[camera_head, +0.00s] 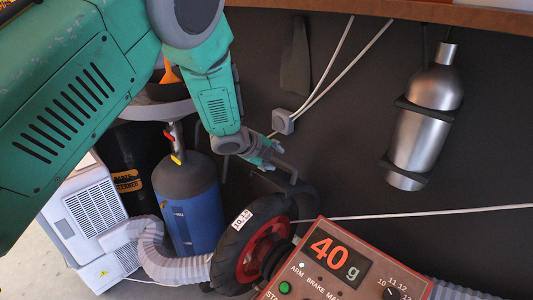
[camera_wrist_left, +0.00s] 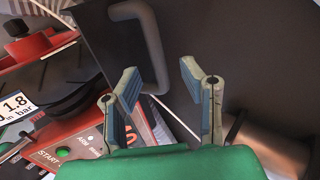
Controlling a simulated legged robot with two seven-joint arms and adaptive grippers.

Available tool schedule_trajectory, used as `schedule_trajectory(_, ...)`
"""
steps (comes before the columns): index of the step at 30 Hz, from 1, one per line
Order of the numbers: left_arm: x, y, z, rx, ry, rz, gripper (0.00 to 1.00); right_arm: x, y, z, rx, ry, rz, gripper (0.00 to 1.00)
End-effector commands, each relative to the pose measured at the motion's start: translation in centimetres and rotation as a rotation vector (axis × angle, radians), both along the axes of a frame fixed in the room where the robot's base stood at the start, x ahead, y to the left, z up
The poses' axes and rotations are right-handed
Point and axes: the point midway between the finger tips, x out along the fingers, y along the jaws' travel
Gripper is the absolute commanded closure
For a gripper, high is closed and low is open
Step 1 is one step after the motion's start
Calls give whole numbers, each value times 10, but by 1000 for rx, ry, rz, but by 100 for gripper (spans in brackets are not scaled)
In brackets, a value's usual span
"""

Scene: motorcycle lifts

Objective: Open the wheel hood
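The wheel hood (camera_wrist_left: 105,40) shows as a dark panel with a grey bar handle (camera_wrist_left: 152,50) in the left wrist view. In the head view the grey handle (camera_head: 284,167) sticks out above the wheel, and the hood's dark body is hard to tell from the dark wall. My left gripper (camera_head: 272,152) is right by the handle. In the left wrist view the two fingers of my left gripper (camera_wrist_left: 160,82) are apart with nothing held, and the handle lies just beyond them. I cannot tell whether they touch it. My right gripper is not in view.
A black wheel with a red rim (camera_head: 252,245) sits beside a red control panel (camera_head: 335,265) reading 40 g. A blue cylinder (camera_head: 190,210), a ribbed hose (camera_head: 165,255) and a white unit (camera_head: 85,220) stand left. A silver cylinder (camera_head: 425,115) is on the dark wall.

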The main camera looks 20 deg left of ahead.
Motion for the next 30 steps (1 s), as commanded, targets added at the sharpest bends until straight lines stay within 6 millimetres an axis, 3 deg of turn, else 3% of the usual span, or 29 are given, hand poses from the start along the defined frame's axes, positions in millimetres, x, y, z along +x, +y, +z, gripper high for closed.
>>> schedule_trajectory(6,-26,10,28,1,-2,0,64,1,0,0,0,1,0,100)
schedule_trajectory(12,-35,13,36,0,-1,-1,64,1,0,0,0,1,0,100)
schedule_trajectory(26,-36,13,37,0,-1,-1,64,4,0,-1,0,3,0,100)
schedule_trajectory(30,-48,14,18,-47,43,50,64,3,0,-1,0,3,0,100)
